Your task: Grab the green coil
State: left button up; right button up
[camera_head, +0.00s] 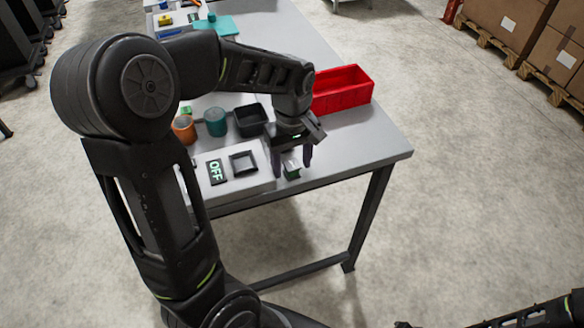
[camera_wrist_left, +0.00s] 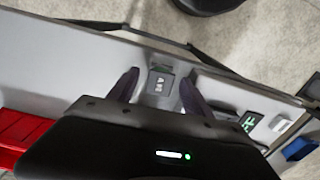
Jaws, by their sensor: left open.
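A small block with a pale grey top and green side (camera_head: 292,172), which I take to be the green coil, stands near the table's front edge. My left gripper (camera_head: 292,160) is above it, open, with its fingers pointing down on either side. In the left wrist view a grey square top with white marks (camera_wrist_left: 160,82) shows between the two fingertips (camera_wrist_left: 158,90). I see a gap to each finger there, so it is not gripped. The block's far side is hidden. My right gripper does not show clearly.
A red bin (camera_head: 342,88) stands right of the block. Behind are an orange cup (camera_head: 184,129), a teal cup (camera_head: 215,121) and a black tray (camera_head: 250,119).

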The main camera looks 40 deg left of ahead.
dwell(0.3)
pick_arm(q)
grip_shut()
dwell(0.5)
